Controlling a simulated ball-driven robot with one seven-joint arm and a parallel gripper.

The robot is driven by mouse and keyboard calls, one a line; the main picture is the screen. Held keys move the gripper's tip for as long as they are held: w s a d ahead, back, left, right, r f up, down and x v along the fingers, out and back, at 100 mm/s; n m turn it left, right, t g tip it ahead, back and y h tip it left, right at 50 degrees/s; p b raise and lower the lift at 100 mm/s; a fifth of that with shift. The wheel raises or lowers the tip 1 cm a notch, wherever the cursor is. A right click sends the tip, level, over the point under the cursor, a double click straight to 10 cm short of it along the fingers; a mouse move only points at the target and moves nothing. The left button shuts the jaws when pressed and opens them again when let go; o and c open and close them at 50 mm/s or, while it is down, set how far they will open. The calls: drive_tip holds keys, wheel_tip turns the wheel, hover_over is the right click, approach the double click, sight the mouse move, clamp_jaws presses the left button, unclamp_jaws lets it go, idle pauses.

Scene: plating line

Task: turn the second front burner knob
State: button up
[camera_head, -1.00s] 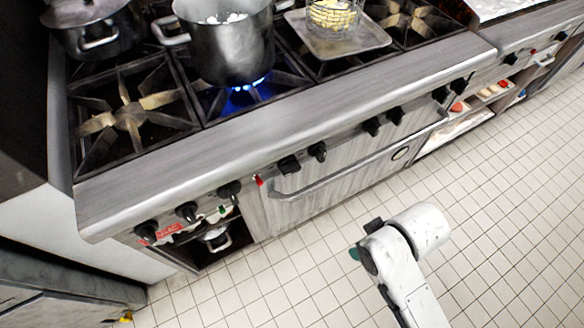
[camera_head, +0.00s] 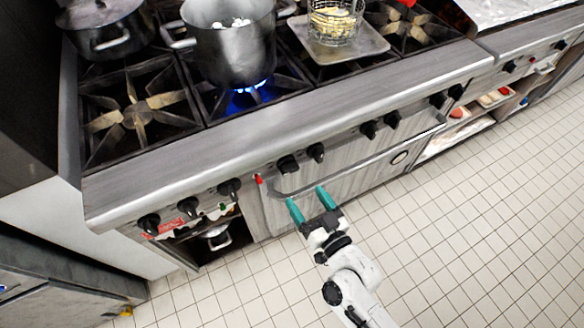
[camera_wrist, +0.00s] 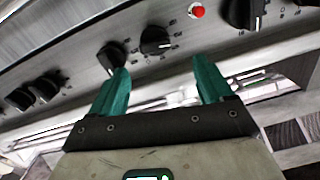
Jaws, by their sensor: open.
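A row of black knobs runs along the front of the steel stove. From the left in the head view, the first knob (camera_head: 148,223), second knob (camera_head: 188,206) and third knob (camera_head: 229,188) form one group. A middle pair follows, a left knob (camera_head: 288,164) and a right knob (camera_head: 316,152). My gripper (camera_head: 309,201) is open and empty, its teal fingers pointing at the stove below this pair. In the wrist view, my gripper (camera_wrist: 160,75) has the pair's left knob (camera_wrist: 155,40) beyond the gap and its right knob (camera_wrist: 112,56) beyond the left fingertip.
The oven door handle (camera_head: 350,168) juts out below the knobs, near my fingers. A red button (camera_wrist: 197,12) sits between knobs. A steel pot (camera_head: 228,50) stands over a blue flame. More knobs (camera_head: 368,129) continue right. The tiled floor (camera_head: 470,220) is clear.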

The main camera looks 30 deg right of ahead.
sight(292, 171)
drive_tip(key=shift+h, duration=0.3)
drive_tip(key=w, duration=0.7)
drive_tip(key=w+p, duration=0.1)
drive_tip(key=w, duration=0.2)
drive_tip(key=shift+w+d+r, duration=0.1)
drive_tip(key=shift+w+d, duration=0.2)
drive_tip(key=c, duration=1)
